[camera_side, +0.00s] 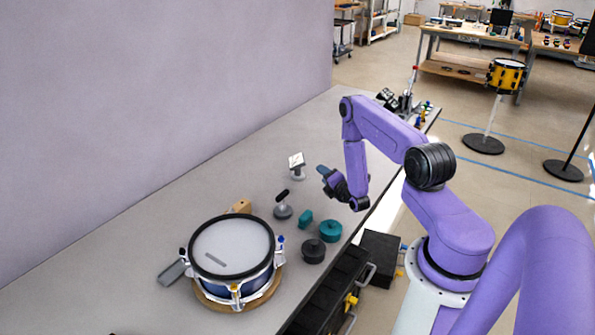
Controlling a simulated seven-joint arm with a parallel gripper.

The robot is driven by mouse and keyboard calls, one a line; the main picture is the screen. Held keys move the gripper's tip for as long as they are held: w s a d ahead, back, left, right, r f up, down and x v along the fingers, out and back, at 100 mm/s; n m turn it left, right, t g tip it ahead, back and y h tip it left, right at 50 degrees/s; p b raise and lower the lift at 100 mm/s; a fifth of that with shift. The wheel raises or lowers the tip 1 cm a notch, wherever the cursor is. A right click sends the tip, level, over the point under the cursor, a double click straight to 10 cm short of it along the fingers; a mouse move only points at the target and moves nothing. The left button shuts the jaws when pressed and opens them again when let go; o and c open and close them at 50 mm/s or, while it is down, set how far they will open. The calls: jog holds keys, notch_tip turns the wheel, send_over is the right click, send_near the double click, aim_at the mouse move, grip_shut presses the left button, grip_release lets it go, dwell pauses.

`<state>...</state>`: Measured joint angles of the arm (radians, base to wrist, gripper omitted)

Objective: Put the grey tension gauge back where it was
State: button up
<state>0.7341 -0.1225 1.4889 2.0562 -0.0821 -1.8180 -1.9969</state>
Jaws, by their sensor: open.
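The grey tension gauge cannot be singled out for certain. One small grey piece with a round base and a tilted black top (283,209) stands on the bench behind the drum. Another grey-based piece with a tilted white face (297,167) stands farther back. My gripper (323,176) is open and appears empty, above the bench to the right of both pieces and apart from them. A drum with a white head (235,243) sits on a round wooden base (212,302) at the front. A grey bar (215,258) shows on its head.
Teal pieces (330,231) and a black round piece (313,251) stand right of the drum. A grey flat tool (172,273) lies left of it, a wooden block (241,206) behind. A wall borders the bench at left. The bench's left stretch is clear.

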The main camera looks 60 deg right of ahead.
aim_at(304, 158)
jog(key=x, duration=1.6)
jog(key=shift+w+d+r, duration=0.1)
jog(key=shift+w+d, duration=0.2)
grip_shut()
jog(key=shift+r, duration=0.1)
